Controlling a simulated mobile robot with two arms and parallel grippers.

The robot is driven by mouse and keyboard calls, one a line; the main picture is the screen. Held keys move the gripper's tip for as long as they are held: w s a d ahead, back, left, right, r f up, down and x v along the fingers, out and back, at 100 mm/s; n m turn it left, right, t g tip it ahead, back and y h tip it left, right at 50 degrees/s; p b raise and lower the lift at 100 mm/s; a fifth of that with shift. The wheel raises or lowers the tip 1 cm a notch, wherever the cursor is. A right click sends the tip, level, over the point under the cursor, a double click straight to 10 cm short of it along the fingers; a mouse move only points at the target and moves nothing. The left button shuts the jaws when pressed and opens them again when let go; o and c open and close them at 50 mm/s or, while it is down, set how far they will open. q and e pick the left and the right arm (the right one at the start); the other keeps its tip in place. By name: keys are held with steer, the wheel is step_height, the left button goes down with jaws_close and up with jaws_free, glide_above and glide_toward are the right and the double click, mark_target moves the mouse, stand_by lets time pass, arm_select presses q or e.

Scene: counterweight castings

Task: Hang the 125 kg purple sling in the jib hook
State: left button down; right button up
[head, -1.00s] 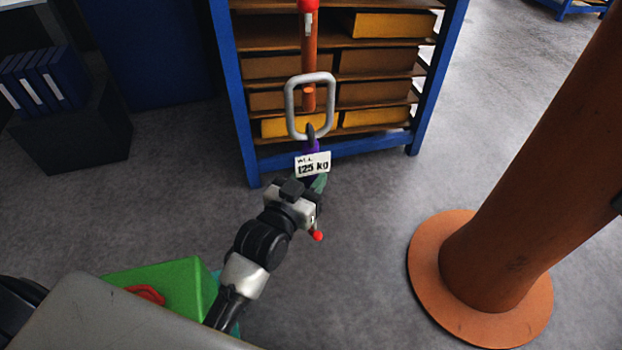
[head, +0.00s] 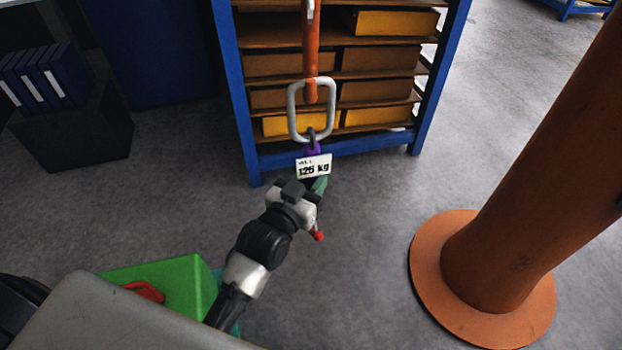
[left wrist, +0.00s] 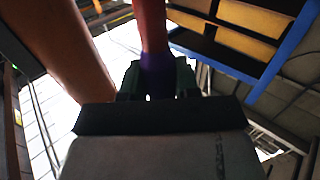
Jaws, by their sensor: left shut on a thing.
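The purple sling (head: 313,149) hangs below a grey metal ring (head: 292,110) and carries a white "125 kg" tag (head: 313,166). My left gripper (head: 318,185) is shut on the sling just below the tag and holds it with the ring upward. The left wrist view shows the purple sling (left wrist: 157,78) between the fingertips. The orange jib hook part (head: 311,50) comes down from the top edge, and its lower end overlaps the ring's opening. I cannot tell whether it passes through the ring or is only in line with it. My right gripper is out of view.
A blue-framed shelf (head: 232,85) with brown and yellow boxes stands behind the ring. A thick orange column (head: 545,190) on a round base (head: 430,275) stands at right. A green box (head: 170,280) is at lower left. Floor between gripper and column is clear.

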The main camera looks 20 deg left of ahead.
arm_select(q)
steer(key=shift+r, duration=0.15)
steer(key=c, duration=0.7)
jaws_free()
steer(key=shift+c, duration=0.2)
steer(key=shift+s+f, duration=0.1)
steer(key=shift+f, duration=0.2)
steer(key=s+a+b, duration=0.2)
steer(key=s+b, duration=0.1)
steer(key=s, duration=0.7)
steer(key=shift+s+r, duration=0.2)
steer(key=shift+s, duration=0.05)
